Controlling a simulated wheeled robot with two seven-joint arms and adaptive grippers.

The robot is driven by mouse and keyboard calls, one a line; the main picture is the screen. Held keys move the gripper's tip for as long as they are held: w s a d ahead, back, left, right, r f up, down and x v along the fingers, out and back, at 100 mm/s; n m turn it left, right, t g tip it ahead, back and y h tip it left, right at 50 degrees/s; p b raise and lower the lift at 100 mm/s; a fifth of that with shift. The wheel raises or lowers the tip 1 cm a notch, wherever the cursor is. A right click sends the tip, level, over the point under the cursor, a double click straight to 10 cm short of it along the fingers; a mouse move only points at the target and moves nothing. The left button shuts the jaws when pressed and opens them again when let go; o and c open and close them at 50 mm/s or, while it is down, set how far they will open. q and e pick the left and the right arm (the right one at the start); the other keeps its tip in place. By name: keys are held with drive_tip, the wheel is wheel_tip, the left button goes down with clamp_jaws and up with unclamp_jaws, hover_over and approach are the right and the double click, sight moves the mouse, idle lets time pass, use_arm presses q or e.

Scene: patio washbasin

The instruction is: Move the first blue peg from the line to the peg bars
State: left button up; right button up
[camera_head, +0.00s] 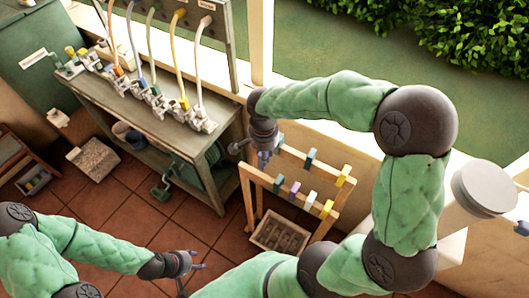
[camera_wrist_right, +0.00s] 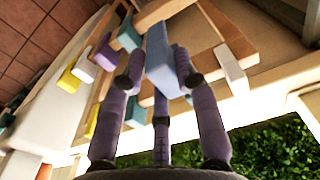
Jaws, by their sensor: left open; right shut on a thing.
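The wooden peg bars (camera_head: 262,178) stand right of centre in the head view, with teal, purple, white and yellow pegs clipped along two rails. My right gripper (camera_head: 262,153) is at the left end of the bars. It is shut on a blue peg (camera_wrist_right: 160,62), which shows between its fingers in the right wrist view, close to a wooden rail. I cannot tell whether the peg touches the rail. A teal peg (camera_wrist_right: 128,38) and a purple peg (camera_wrist_right: 105,53) are beside it. My left gripper (camera_head: 183,268) is open and empty, low over the tiled floor.
A bench (camera_head: 140,112) with taps and coloured hoses stands at the left, beside a green cabinet (camera_head: 40,50). A crate (camera_head: 278,238) sits beneath the peg bars. A pale wall ledge (camera_head: 340,140) runs behind the bars. Floor tiles are clear in the middle.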

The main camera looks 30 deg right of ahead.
drive_tip(key=b, duration=0.6)
hover_over(265, 177)
drive_tip(key=shift+f, duration=4.5)
drive_tip(key=shift+f+b, duration=1.15)
drive_tip(key=shift+f, duration=0.2)
drive_tip(key=o, duration=0.9)
drive_tip(key=shift+o, duration=0.2)
wheel_tip(265, 177, up, 8)
drive_tip(key=p, duration=0.5)
drive_tip(key=shift+p, duration=0.35)
